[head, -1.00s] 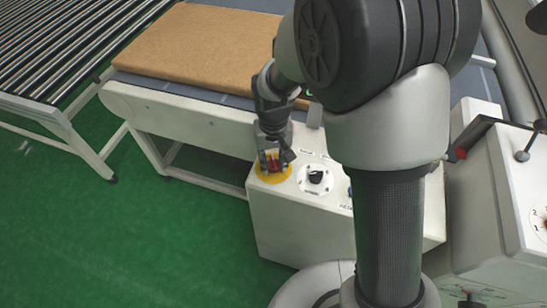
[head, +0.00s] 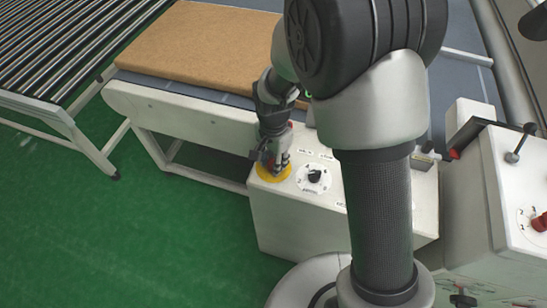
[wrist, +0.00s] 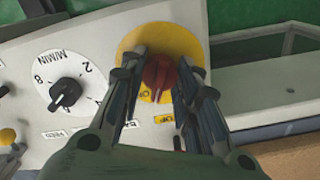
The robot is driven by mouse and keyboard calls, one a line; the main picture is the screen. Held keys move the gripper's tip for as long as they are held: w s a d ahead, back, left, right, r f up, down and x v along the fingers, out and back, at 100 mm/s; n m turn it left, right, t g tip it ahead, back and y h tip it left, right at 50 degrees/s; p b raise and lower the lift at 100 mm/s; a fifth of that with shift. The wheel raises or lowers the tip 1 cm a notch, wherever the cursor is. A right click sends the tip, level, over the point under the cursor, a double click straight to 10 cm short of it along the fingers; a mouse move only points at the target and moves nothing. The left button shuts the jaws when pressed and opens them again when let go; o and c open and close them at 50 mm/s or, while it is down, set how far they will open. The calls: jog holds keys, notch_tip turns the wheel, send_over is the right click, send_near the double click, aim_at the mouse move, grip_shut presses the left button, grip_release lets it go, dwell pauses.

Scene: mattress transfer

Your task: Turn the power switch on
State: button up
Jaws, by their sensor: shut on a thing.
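A red knob (wrist: 162,73) sits on a round yellow plate (wrist: 190,42) on the white control box. The yellow plate also shows in the head view (head: 265,175). Lettering by the knob is partly hidden, so I cannot read it in full. My gripper (wrist: 160,82) is shut on the red knob, one finger on each side. In the head view my gripper (head: 274,168) points down at the yellow plate and its fingers hide most of the knob.
A black dial (head: 314,177) on a white numbered disc is close beside my gripper. A brown mattress (head: 200,45) lies on the conveyor behind. Another control cabinet (head: 500,185) with a red knob (head: 540,222) stands at the right. Green floor is clear at left.

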aim_at(273, 160)
jog(key=m, duration=0.3)
jog(key=shift+p, duration=0.3)
jog(key=shift+m, duration=0.5)
jog(key=o, duration=1.1)
notch_tip(273, 160, up, 12)
dwell(0.4)
